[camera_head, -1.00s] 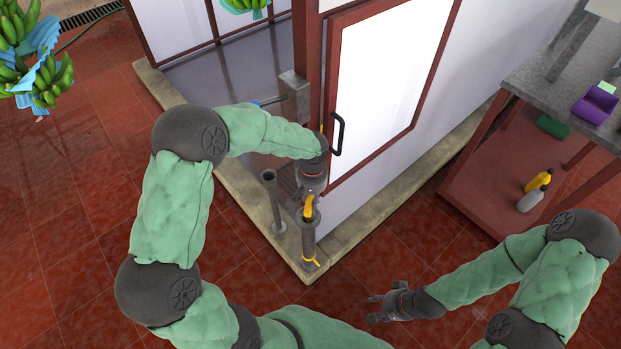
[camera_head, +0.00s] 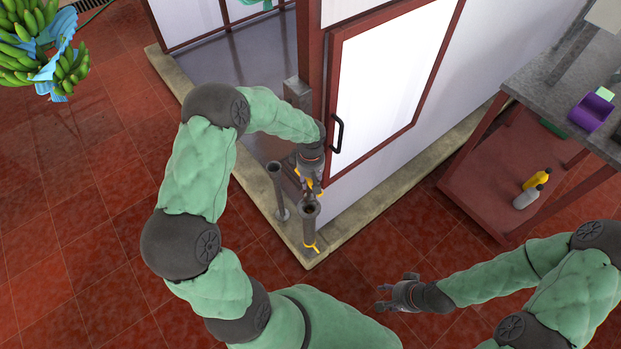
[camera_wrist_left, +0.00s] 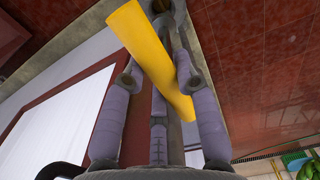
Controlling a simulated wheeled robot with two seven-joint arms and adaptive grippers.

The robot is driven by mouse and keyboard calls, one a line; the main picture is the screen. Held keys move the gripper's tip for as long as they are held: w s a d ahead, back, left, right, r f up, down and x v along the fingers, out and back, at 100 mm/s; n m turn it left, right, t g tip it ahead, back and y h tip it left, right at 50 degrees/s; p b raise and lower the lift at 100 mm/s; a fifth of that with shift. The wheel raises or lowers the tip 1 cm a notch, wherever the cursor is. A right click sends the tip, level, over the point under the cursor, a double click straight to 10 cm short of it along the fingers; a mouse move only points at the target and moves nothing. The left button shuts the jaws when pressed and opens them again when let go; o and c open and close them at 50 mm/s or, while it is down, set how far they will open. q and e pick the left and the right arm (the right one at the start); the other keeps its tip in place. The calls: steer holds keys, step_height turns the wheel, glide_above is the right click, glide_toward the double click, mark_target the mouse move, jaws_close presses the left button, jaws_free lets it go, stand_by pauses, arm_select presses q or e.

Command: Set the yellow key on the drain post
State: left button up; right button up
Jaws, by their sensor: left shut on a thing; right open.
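The yellow key (camera_wrist_left: 157,62) is a thick yellow bar, slanted across my left gripper in the left wrist view. In the head view, my left gripper (camera_head: 309,187) is shut on it, just above and behind a grey post (camera_head: 310,232) with a yellow tie low on it. That post's open top shows, and only small yellow parts of the key show around the fingers. A second, plain grey post (camera_head: 279,195) stands to the left. I cannot tell by a label which is the drain post. My right gripper (camera_head: 386,296) is open and empty, above the floor.
Both posts stand on a stone curb (camera_head: 345,238) at the corner of a white-walled booth. A black door handle (camera_head: 337,133) is close to my left wrist. A shelved table (camera_head: 530,100) with bottles is at the right. Bananas (camera_head: 40,45) hang at upper left.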

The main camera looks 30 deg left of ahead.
mark_target(310, 196)
arm_select(q)
steer(key=shift+f+b, duration=1.2)
steer(key=shift+f, duration=1)
steer(key=shift+f+b, duration=0.3)
steer(key=shift+b, duration=0.6)
steer(key=shift+f+b, duration=1.95)
steer(key=shift+f, duration=0.2)
steer(key=shift+f+b, duration=0.7)
steer(key=shift+b, duration=0.2)
stand_by(1.0)
steer(key=o, duration=1.1)
steer(key=shift+o, duration=0.2)
steer(key=shift+o, duration=0.9)
